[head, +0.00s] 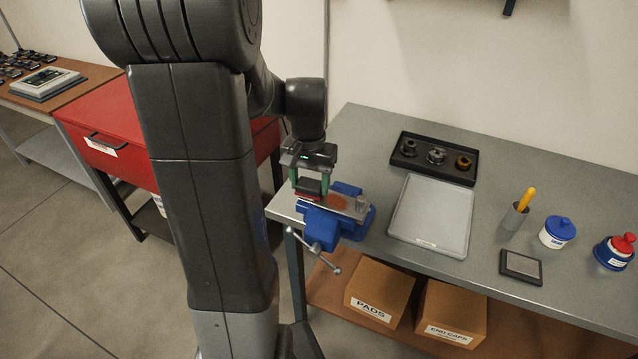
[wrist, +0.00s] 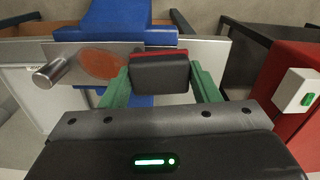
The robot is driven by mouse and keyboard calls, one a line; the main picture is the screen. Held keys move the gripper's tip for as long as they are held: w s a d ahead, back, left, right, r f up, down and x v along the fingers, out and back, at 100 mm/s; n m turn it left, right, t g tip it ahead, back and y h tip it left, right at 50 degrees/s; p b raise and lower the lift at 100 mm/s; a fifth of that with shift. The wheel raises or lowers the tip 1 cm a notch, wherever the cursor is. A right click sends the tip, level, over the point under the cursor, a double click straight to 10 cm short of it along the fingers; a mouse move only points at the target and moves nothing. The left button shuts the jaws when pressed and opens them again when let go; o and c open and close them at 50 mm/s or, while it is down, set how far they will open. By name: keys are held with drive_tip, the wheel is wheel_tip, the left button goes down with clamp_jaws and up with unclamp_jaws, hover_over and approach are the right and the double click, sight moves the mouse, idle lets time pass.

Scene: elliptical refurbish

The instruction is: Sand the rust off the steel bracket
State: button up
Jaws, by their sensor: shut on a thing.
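The steel bracket (head: 346,205) is clamped in a blue vise (head: 322,228) at the left end of the grey bench. An orange-brown rust patch (head: 336,202) shows on its face; the patch also shows in the wrist view (wrist: 101,64), left of the gripper. A metal pin (wrist: 52,72) stands out from the bracket further left. My gripper (head: 310,188) is shut on a dark sanding block (wrist: 160,74) with a red layer. The block is over the bracket's end, beside the rust patch. I cannot tell if it touches the bracket.
A light grey tray (head: 432,238) lies right of the vise, with a black tray (head: 399,162) of round parts behind it. A yellow-handled tool in a cup (head: 514,217), a blue-lidded jar (head: 557,232), a dark pad (head: 521,267) and a red-topped bottle (head: 615,250) stand further right. A red cabinet (head: 88,122) is at left.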

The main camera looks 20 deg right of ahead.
drive_tip(key=shift+w+r, duration=0.1)
drive_tip(key=shift+r+p, duration=2.4)
drive_tip(key=shift+r, duration=0.55)
drive_tip(key=shift+r+p, duration=0.7)
drive_tip(key=shift+r, duration=0.8)
drive_tip(key=shift+a+b, duration=0.1)
drive_tip(key=shift+b, duration=0.2)
